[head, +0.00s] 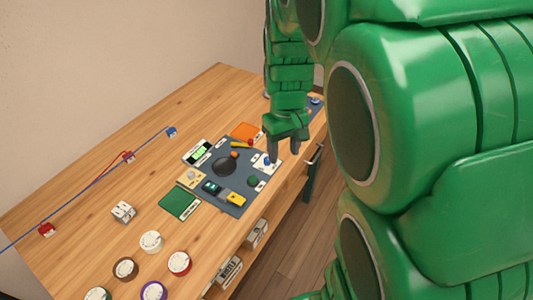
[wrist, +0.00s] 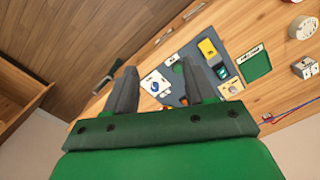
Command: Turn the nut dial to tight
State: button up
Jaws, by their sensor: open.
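A blue knob on a white plate (head: 267,160) sits at the right side of a dark grey panel (head: 222,197) on the wooden table. It also shows between my fingers in the wrist view (wrist: 154,86). Its markings are too small to read, so I cannot tell for sure that it is the nut dial, or its setting. My gripper (head: 287,145) is open and empty, pointing down close to this plate in the head view. In the wrist view its two dark fingers (wrist: 157,68) stand apart, with the plate and part of the panel beyond them. I see no contact.
The panel carries a yellow block (head: 236,198), a dark round disc (head: 224,166) and other small parts. A green board (head: 180,203) lies beside it. Several round dials, including a red one (head: 179,262), stand nearer.

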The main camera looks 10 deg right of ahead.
jog(key=w+f+n, duration=0.2)
jog(key=w+f, duration=0.5)
jog(key=w, duration=0.4)
jog(key=n, duration=0.1)
send_over(267, 159)
jog(key=shift+t, duration=0.3)
notch_tip(267, 159, down, 6)
jog(key=shift+d+r, duration=0.1)
jog(key=shift+r, duration=0.1)
jog(key=shift+f, duration=4.05)
jog(key=shift+c, duration=0.3)
grip_shut()
